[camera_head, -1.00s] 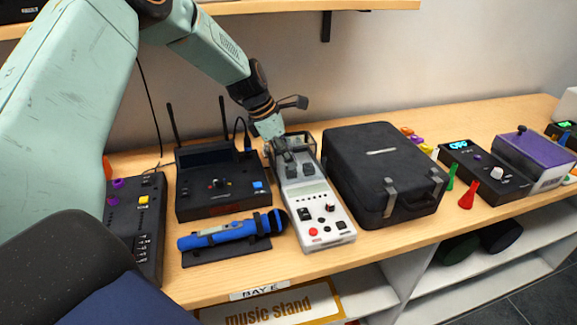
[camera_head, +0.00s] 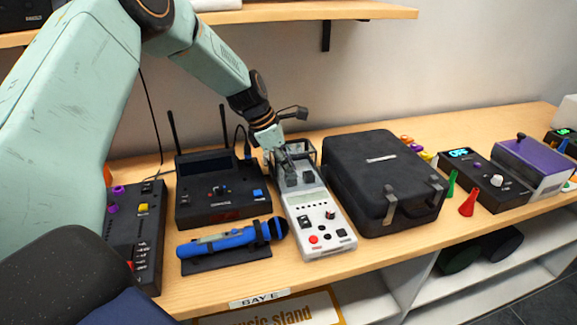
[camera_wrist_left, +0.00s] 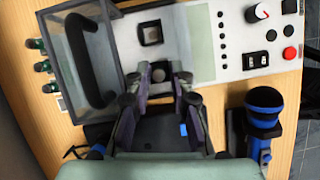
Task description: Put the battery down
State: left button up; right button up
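The pale grey tester (camera_head: 319,225) lies on the wooden bench, with its red button and knob toward the front edge. A clear cover with a dark handle (camera_wrist_left: 84,70) is at its back end. My left gripper (camera_head: 288,164) is low over the tester's back half. In the wrist view, its fingertips (camera_wrist_left: 160,76) stand apart, with a small round grey thing (camera_wrist_left: 158,75) between them. I cannot tell whether that is a battery end or part of the tester. A square recess (camera_wrist_left: 151,33) beside it shows no gripper contact. My right gripper is out of view.
Small green things (camera_wrist_left: 43,66) lie beyond the cover. Free bench is narrow along the front edge.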

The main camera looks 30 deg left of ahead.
pick_arm(q)
jog(key=p+v, duration=0.1)
jog(key=v, duration=0.6)
jog(key=shift+r, duration=0.4)
jog(key=shift+w+a+f, duration=0.1)
jog(key=shift+a, duration=0.05)
jog(key=shift+s, duration=0.2)
